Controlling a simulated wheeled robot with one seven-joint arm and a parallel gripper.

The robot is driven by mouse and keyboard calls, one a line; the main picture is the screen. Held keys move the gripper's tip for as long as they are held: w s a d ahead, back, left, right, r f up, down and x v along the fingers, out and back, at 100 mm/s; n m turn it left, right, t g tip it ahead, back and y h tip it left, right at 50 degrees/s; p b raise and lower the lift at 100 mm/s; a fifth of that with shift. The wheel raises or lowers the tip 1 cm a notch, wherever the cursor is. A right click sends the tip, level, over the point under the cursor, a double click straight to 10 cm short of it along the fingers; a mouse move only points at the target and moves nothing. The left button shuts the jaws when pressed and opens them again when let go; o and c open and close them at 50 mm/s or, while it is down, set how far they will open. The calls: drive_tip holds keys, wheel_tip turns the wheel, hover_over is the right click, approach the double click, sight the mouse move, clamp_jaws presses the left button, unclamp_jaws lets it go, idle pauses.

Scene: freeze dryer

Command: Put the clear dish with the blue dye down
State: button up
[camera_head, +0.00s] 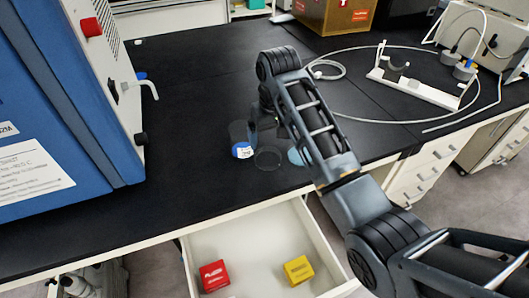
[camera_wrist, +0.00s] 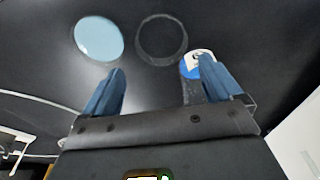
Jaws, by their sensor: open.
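The clear dish with the blue dye (camera_head: 295,157) sits on the black bench near its front edge, partly hidden behind my arm in the head view. In the wrist view its round light-blue face (camera_wrist: 99,38) shows whole, beyond the left fingertip and apart from it. My gripper (camera_wrist: 162,67) is open, with nothing between its blue fingers. In the head view my gripper (camera_head: 264,124) is low over the bench, behind the dishes, and its fingers are hard to make out.
An empty clear dish (camera_head: 267,158) lies between the blue dish and a clear container with a blue-and-white label (camera_head: 242,151). In the wrist view the labelled container (camera_wrist: 198,66) is close to the right finger. An open drawer (camera_head: 240,250) holds red and yellow boxes. A blue machine stands left.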

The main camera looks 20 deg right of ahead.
sight(268, 159)
drive_tip(key=f, duration=0.5)
drive_tip(key=f+p, duration=0.1)
drive_tip(key=f, duration=0.1)
drive_tip(key=shift+w+a+f, duration=0.15)
drive_tip(key=shift+w, duration=0.1)
drive_tip(key=shift+c, duration=0.4)
drive_tip(key=c, duration=0.8)
drive_tip(key=shift+o, duration=0.2)
